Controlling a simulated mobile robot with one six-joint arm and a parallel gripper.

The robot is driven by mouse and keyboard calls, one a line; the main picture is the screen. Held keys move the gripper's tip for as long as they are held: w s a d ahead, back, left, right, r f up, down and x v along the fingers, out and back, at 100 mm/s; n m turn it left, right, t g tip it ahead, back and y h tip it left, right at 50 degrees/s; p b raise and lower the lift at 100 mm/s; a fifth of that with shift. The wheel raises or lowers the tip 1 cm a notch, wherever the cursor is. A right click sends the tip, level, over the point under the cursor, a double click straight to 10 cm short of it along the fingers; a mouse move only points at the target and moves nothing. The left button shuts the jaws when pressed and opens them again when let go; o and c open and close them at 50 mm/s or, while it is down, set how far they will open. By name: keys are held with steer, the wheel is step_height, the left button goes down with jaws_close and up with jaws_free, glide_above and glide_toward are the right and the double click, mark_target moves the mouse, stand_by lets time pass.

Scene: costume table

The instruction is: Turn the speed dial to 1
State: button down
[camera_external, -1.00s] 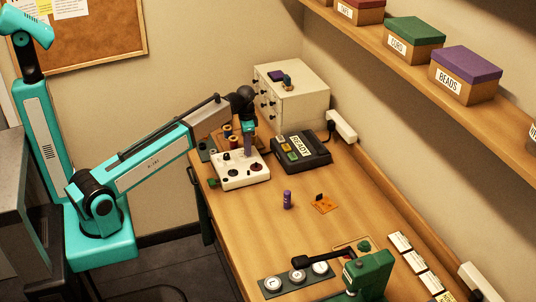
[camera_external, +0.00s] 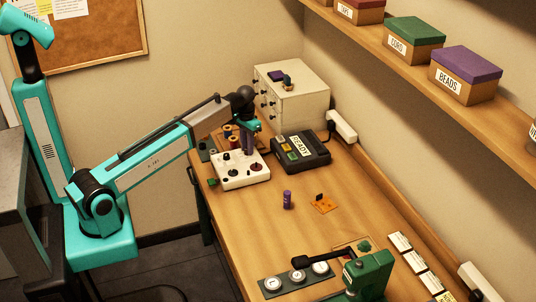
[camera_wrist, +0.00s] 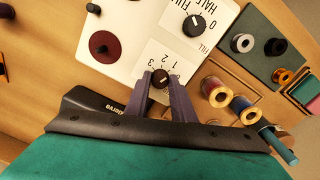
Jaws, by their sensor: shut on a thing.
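The white winder panel (camera_external: 246,181) stands on the table's far left part; it also shows in the wrist view (camera_wrist: 124,65). The speed dial (camera_wrist: 160,78) is a small dark knob beside the upside-down numbers 1, 2 and 3. My gripper (camera_wrist: 161,80) is shut on this knob, a finger on each side. A small pale mark shows on the knob; I cannot tell which number it faces. In the external view my gripper (camera_external: 250,150) points down at the panel and hides the dial.
A second black knob (camera_wrist: 193,26) marked HALF, FULL and FILL sits nearby on the panel. A maroon disc (camera_wrist: 103,46) is also on it. Thread spools (camera_wrist: 215,91) stand close beside my gripper. A black READY box (camera_external: 302,150) is right of the panel.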

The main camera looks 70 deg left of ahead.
steer(key=c, duration=1.5)
jaws_free()
steer(key=shift+r, duration=0.15)
steer(key=shift+r+p, duration=4.35)
steer(key=shift+r, duration=2.45)
